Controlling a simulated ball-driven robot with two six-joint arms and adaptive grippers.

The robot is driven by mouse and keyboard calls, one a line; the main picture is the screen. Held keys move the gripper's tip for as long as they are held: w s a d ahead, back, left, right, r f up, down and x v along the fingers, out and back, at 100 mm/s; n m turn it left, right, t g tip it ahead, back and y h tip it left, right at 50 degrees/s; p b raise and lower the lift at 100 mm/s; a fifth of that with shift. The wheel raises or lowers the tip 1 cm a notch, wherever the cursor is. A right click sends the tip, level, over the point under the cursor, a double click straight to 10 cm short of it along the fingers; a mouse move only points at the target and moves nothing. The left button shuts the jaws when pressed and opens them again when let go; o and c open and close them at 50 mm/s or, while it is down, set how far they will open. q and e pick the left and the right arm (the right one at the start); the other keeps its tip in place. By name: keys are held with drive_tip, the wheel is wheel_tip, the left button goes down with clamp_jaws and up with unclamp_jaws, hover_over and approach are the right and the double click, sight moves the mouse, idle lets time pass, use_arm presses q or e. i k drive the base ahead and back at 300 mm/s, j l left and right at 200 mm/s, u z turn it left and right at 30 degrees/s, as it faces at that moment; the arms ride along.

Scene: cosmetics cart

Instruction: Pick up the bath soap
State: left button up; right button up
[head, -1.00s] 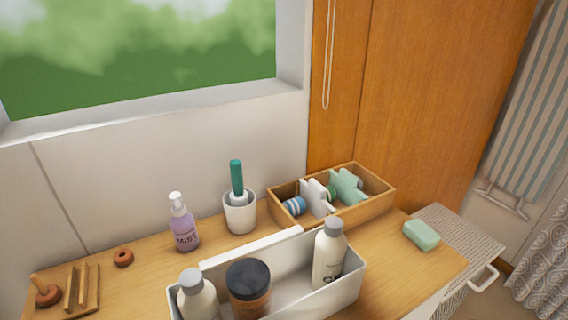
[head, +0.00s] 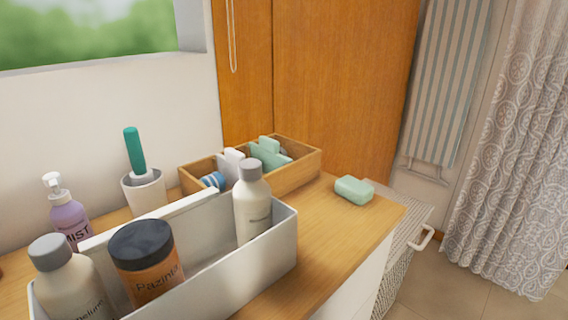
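The bath soap is a pale green rounded bar (head: 354,190) in the head view. It lies flat on the wooden cart top (head: 335,232) near its right end, to the right of the wooden box. Nothing covers it. Neither of my grippers shows in the head view.
A white caddy (head: 272,240) with several bottles stands in front. Behind it are a wooden divided box (head: 300,174), a white cup (head: 146,192) with a green-handled item and a purple mist bottle (head: 69,218). A wire basket with a handle (head: 424,238) hangs at the right end.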

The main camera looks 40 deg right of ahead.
sight(355, 190)
drive_tip(key=l+z, duration=0.2)
drive_tip(key=z, duration=0.2)
drive_tip(key=l+z, duration=0.45)
drive_tip(key=z, duration=0.3)
